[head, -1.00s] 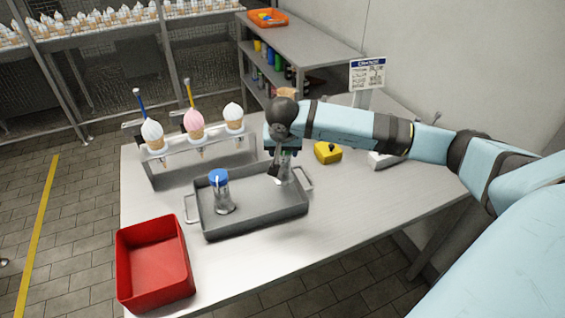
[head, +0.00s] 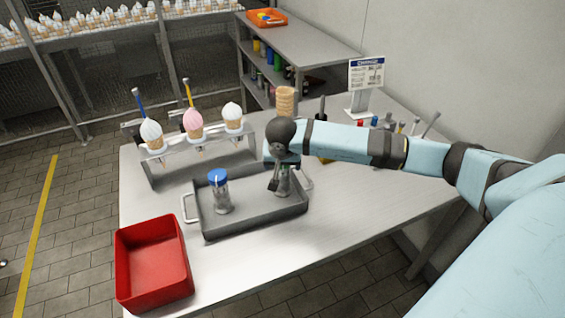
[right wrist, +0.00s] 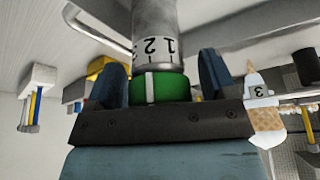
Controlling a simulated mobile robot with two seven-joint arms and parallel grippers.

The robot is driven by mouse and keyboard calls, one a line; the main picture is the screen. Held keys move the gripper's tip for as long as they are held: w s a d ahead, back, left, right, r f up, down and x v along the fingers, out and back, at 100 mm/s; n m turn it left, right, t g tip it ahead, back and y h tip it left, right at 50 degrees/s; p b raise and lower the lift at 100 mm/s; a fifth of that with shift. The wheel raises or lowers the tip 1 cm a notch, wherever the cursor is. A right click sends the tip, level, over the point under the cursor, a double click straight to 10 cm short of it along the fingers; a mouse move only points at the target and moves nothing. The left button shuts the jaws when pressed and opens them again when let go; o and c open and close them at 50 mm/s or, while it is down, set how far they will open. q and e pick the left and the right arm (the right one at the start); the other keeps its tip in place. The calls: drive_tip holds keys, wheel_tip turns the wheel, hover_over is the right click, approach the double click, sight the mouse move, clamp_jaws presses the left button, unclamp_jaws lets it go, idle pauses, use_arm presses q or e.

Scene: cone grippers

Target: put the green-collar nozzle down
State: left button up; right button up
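The green-collar nozzle (head: 285,184) is a grey metal piece low over or in the right part of the grey tray (head: 250,221). In the right wrist view its green collar (right wrist: 162,89) sits between the fingers, with the metal body reaching away from the palm. My right gripper (head: 279,184) points down around it. Whether the nozzle's lower end touches the tray floor cannot be told. My left gripper is not in view.
A rack (head: 201,158) with several ice-cream cones stands behind. A red bin (head: 158,293) is at front left. A sign (head: 366,74) and upright tools are behind my right arm. The table's front right is clear.

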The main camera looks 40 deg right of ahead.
drive_tip(key=shift+r, duration=0.15)
drive_tip(key=shift+r, duration=0.25)
drive_tip(key=v, duration=1.1)
drive_tip(key=shift+r, duration=0.3)
drive_tip(key=shift+a, duration=0.15)
drive_tip(key=shift+s, duration=0.1)
